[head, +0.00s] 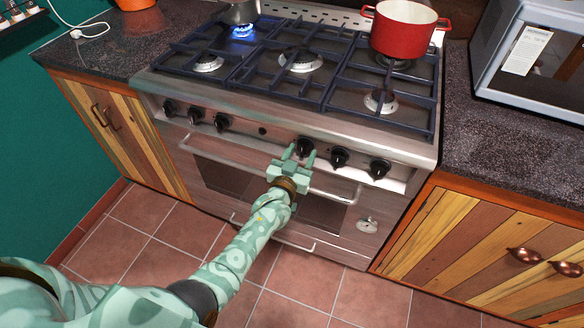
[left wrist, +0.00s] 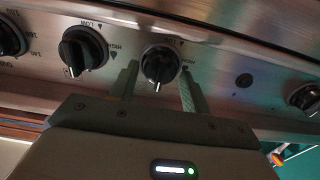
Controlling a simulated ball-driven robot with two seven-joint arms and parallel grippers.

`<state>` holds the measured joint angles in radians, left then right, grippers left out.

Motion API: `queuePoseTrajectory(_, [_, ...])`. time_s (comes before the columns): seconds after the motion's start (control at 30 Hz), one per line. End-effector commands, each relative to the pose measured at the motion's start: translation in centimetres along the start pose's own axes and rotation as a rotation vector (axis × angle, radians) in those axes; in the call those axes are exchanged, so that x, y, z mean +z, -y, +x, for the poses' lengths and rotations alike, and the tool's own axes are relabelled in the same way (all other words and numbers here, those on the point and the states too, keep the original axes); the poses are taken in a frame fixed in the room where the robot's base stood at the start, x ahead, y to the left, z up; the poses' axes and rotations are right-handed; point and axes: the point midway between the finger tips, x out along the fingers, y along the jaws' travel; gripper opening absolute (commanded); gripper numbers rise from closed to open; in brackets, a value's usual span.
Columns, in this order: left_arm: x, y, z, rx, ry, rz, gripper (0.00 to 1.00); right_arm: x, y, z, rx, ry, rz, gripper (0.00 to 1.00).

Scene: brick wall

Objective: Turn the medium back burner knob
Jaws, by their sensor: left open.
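A row of black knobs runs along the steel front of the stove (head: 240,130). My left gripper (head: 303,158) is open at one knob (head: 304,147), the leftmost of the right-hand group. In the left wrist view this knob (left wrist: 160,64) sits between the two fingers (left wrist: 158,88), one on each side, with a gap visible at the sides. Its white pointer mark points down in that view. The neighbouring knobs (head: 339,157) and (left wrist: 83,50) stand beside it. I cannot read which burner each knob serves. My right gripper is not in view.
A blue flame (head: 243,31) burns under a metal pot (head: 240,13) at the back left. A red pot (head: 404,33) stands on the back right burner. The oven handle (head: 235,165) runs below the knobs. A microwave (head: 530,60) stands on the right counter.

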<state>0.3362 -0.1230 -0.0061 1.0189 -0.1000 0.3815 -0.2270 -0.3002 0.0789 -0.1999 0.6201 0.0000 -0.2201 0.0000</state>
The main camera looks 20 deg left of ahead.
Motion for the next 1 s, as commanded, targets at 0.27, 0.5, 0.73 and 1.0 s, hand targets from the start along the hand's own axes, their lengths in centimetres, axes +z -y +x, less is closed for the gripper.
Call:
queuePoseTrajectory(0.27, [-0.9, 0.0, -6.4, 0.001, -0.001, 0.001, 0.47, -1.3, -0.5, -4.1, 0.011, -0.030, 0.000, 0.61])
queuePoseTrajectory(0.5, [-0.5, 0.0, -12.4, 0.001, 0.001, 0.001, 0.47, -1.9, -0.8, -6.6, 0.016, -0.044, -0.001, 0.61])
queuePoseTrajectory(0.73, [-0.1, 0.0, -15.4, 0.001, 0.001, 0.002, 0.47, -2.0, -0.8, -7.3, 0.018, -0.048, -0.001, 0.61])
queuePoseTrajectory(1.0, [0.0, 0.0, -15.7, 0.001, 0.001, 0.002, 0.47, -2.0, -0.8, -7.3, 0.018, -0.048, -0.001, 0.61])
